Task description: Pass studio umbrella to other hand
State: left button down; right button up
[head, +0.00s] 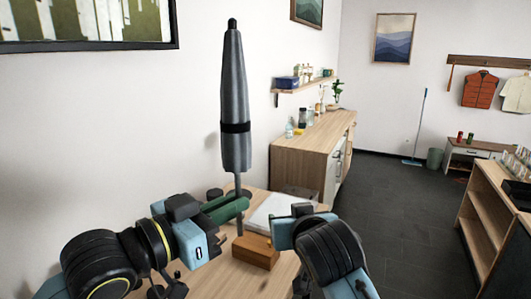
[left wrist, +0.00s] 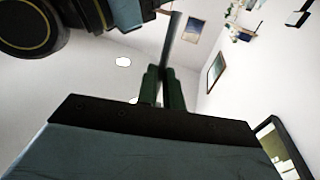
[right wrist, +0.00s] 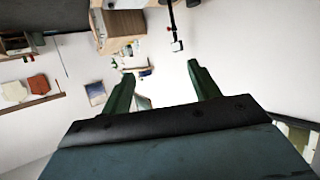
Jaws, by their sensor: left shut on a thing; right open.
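The studio umbrella (head: 234,100) is furled, dark grey with a black band, and stands upright with its tip up in the head view. My left gripper (head: 232,205) is shut on its thin shaft below the canopy. The left wrist view shows the shaft (left wrist: 170,42) between the green fingers of my left gripper (left wrist: 162,72). My right gripper is open and empty in the right wrist view (right wrist: 161,73), its green fingers wide apart. In the head view my right arm is to the right of the umbrella, and its fingers are mostly hidden.
The wooden table (head: 222,275) below holds a small wooden block (head: 255,252) and a flat white item (head: 272,213). A wooden sideboard (head: 310,150) stands behind along the wall. A shelf unit (head: 485,215) is at the right. Dark floor (head: 400,200) lies open between them.

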aim_at(236, 127)
jog(key=s+r+t+y, duration=0.1)
jog(key=s+r+t, duration=0.1)
jog(key=s+r, duration=0.6)
jog(key=s+r+t+y, duration=0.15)
jog(key=s+r, duration=0.25)
jog(key=r, duration=0.9)
jog(key=s+a+n+y, duration=0.2)
jog(key=s+a, duration=0.3)
jog(key=x, duration=1.1)
jog(key=shift+w, duration=0.25)
jog(key=shift+c, duration=0.3)
jog(key=shift+d, duration=0.1)
jog(key=c, duration=1)
pick_arm(q)
jog(key=c, duration=1.5)
grip_release()
pick_arm(e)
jog(key=shift+c, duration=0.7)
pick_arm(q)
jog(key=shift+o, duration=0.2)
